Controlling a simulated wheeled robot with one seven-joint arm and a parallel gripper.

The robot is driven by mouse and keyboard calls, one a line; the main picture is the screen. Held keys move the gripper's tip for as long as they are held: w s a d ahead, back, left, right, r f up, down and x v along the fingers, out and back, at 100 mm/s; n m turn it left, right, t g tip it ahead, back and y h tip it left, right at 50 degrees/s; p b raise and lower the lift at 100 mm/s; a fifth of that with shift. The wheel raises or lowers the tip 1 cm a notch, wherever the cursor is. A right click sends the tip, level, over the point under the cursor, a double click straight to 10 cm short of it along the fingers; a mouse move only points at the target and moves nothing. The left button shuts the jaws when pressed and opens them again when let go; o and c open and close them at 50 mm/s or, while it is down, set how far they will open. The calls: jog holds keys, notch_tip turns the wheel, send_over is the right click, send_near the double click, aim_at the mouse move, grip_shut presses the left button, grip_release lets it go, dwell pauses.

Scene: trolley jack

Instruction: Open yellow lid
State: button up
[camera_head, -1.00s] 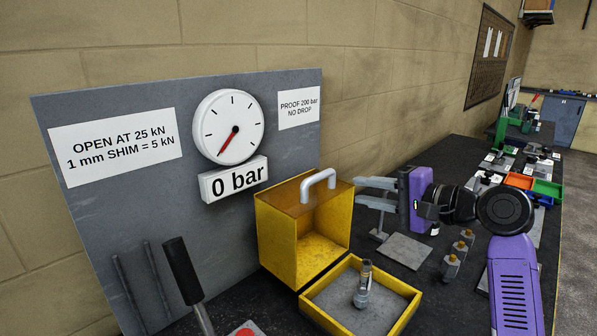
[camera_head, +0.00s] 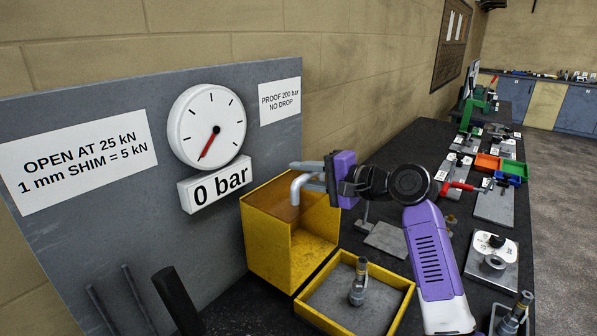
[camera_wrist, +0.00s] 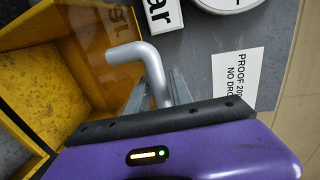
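The yellow lid (camera_head: 275,197) is the amber, see-through top of a yellow box (camera_head: 270,245) and lies flat on it, shut. Its bent grey handle (camera_head: 299,188) stands up near the right edge. In the wrist view the handle (camera_wrist: 152,65) passes between the two fingers of my gripper (camera_wrist: 160,88). Small gaps appear to show beside the handle, so the fingers look open around it; contact is not clear. In the head view my gripper (camera_head: 308,170) is level with the handle, from the right, and the handle partly hides its fingers.
A gauge (camera_head: 207,127) and a 0 bar sign (camera_head: 217,183) stand on a grey panel close behind the box. A yellow tray (camera_head: 385,318) holding a metal valve (camera_head: 359,283) lies in front. A black-handled lever (camera_head: 177,300) is at lower left.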

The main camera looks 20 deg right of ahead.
jog(key=shift+w+a+f, duration=0.15)
jog(key=shift+w+a, duration=0.15)
jog(key=shift+w, duration=0.15)
grip_shut()
jog(key=shift+s, duration=0.1)
dwell(1.1)
